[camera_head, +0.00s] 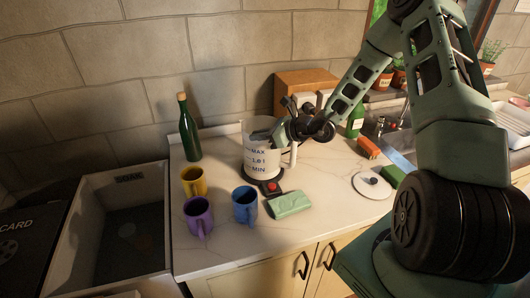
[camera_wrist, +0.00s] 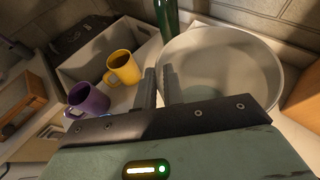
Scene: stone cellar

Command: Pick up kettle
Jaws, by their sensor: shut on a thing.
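The kettle (camera_head: 258,163) is a pale, open-topped vessel with MAX and MIN marks and a white handle on its right. It stands upright at the back of the counter on a dark base with a red switch (camera_head: 271,187). In the wrist view the kettle's round mouth (camera_wrist: 225,65) is open below my gripper. My gripper (camera_head: 262,136) reaches in from the right over the kettle's top. In the wrist view its fingers (camera_wrist: 160,86) straddle the near-left rim, shut on the kettle's wall. The arm hides part of the handle and rim.
A yellow mug (camera_head: 194,182), purple mug (camera_head: 198,216) and blue mug (camera_head: 244,206) stand left and front. A green bottle (camera_head: 189,135) is behind them. A green packet (camera_head: 290,204) lies in front. A wooden box (camera_head: 300,80) stands behind; a sink (camera_head: 400,135) is right.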

